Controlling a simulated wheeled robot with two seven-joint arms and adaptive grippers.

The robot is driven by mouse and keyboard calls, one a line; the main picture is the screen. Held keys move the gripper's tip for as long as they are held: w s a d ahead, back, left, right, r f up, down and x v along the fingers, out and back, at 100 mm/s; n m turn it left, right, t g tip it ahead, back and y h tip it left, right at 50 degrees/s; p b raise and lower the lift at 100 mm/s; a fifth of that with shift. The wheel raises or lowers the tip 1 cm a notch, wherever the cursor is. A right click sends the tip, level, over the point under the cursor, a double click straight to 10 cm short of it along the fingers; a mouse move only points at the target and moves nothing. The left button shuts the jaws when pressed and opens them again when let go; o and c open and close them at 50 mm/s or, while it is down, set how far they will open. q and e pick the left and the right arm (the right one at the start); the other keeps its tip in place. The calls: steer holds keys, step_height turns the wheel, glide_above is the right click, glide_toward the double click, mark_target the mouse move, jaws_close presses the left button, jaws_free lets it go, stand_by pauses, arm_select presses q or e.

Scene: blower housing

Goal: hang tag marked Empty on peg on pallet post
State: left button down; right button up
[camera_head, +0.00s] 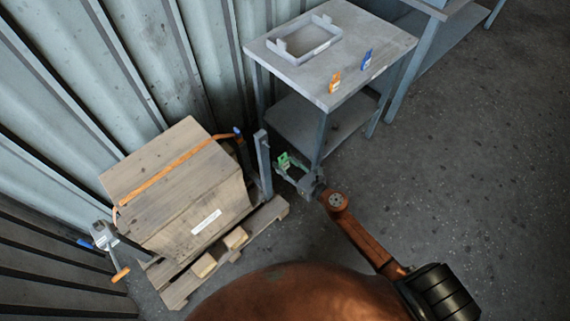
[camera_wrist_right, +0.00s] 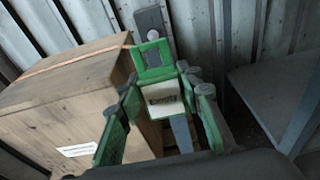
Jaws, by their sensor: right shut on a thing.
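A green tag (camera_head: 284,160) with a white label reading "Empty" is in my right gripper (camera_head: 297,175). In the right wrist view the tag (camera_wrist_right: 163,88) stands upright between the two green-padded fingers of the gripper (camera_wrist_right: 160,105), which is shut on it. The tag has a square opening in its top part. The grey pallet post (camera_head: 263,163) stands just left of the tag in the head view. In the right wrist view the post (camera_wrist_right: 149,20) rises behind the tag. My left gripper is not in view.
A strapped wooden crate (camera_head: 180,185) sits on a pallet (camera_head: 270,212) beside the post. A grey table (camera_head: 370,35) behind holds a shallow tray (camera_head: 290,52), an orange tag (camera_head: 335,82) and a blue tag (camera_head: 366,58). The floor on the right is clear.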

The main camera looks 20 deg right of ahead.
mark_target(264, 147)
steer(key=shift+w+a, duration=0.2)
steer(key=shift+w, duration=0.3)
steer(key=shift+w+a, duration=0.1)
steer(key=shift+w, duration=0.15)
steer(key=shift+x, duration=2.6)
steer(key=shift+w+a, duration=0.15)
steer(key=shift+w, duration=0.2)
steer(key=shift+w+a+f+b, duration=0.1)
steer(key=shift+w+f+b, duration=0.1)
steer(key=shift+w+b, duration=0.2)
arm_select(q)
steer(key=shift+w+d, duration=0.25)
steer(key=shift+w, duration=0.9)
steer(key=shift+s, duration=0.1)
